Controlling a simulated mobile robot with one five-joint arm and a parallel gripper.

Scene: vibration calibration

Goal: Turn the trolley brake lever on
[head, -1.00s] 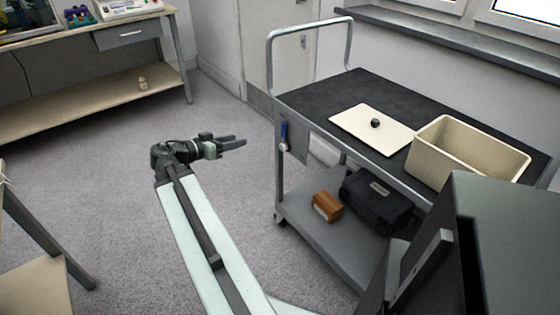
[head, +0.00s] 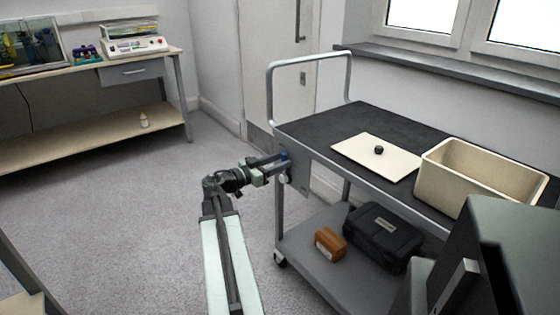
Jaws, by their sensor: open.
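The trolley (head: 300,122) stands on the right, with a dark top, a pushing handle at its far left end and a lower shelf. The brake lever (head: 285,157) is a small blue-gripped part on a grey plate at the trolley's near left corner. My gripper (head: 277,162) is open and reaches right, level with the lever. Its fingertips are at or around the blue grip and hide most of it. I cannot tell whether they touch it.
On the trolley top lie a cream lid (head: 360,151) with a black knob and an open cream bin (head: 440,185). The lower shelf holds a black case (head: 383,238) and a brown box (head: 330,244). A workbench (head: 90,67) stands at the back left. The floor left of the trolley is clear.

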